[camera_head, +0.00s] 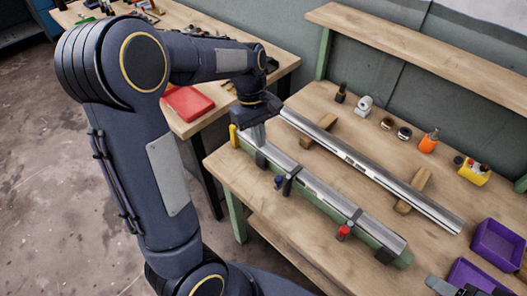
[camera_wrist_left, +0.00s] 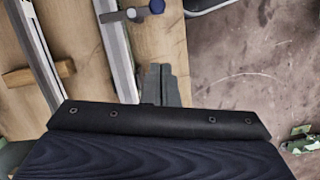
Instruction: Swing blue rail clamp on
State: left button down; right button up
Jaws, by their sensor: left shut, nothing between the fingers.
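The blue rail clamp shows its blue knob (camera_head: 279,181) at the front side of the near rail (camera_head: 320,195), with a dark clamp bar (camera_head: 289,178) across the rail. In the left wrist view the blue knob (camera_wrist_left: 156,6) and its grey arm are at the top edge, partly cut off. My left gripper (camera_head: 259,140) is over the near rail's far-left end, between the yellow knob (camera_head: 234,136) and the blue clamp. In the wrist view its fingers (camera_wrist_left: 160,84) are together and empty, beside the rail. My right gripper seems to show partly at the lower right corner.
A red-knobbed clamp (camera_head: 343,232) sits farther right along the near rail. A second silver rail (camera_head: 370,170) lies behind on wooden blocks (camera_head: 319,131). Purple bins (camera_head: 497,245) stand at the right. Bottles and small parts line the bench's back.

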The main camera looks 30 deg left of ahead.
pick_arm(q)
jog(key=v, duration=0.2)
jog(key=shift+w+a+r, duration=0.15)
jog(key=shift+a+r, duration=0.15)
dwell(0.3)
jog(key=s+d+r+m+t, duration=0.1)
jog(key=s+d+m+t, duration=0.2)
jog(key=s, duration=0.6)
jog(key=s+d+r+m+t+h, duration=0.1)
jog(key=s+d+m+t, duration=0.2)
jog(key=s+m, duration=0.4)
jog(key=shift+s+d+m+t, duration=0.3)
jog(key=shift+s+d+t, duration=0.15)
jog(key=shift+s, duration=0.55)
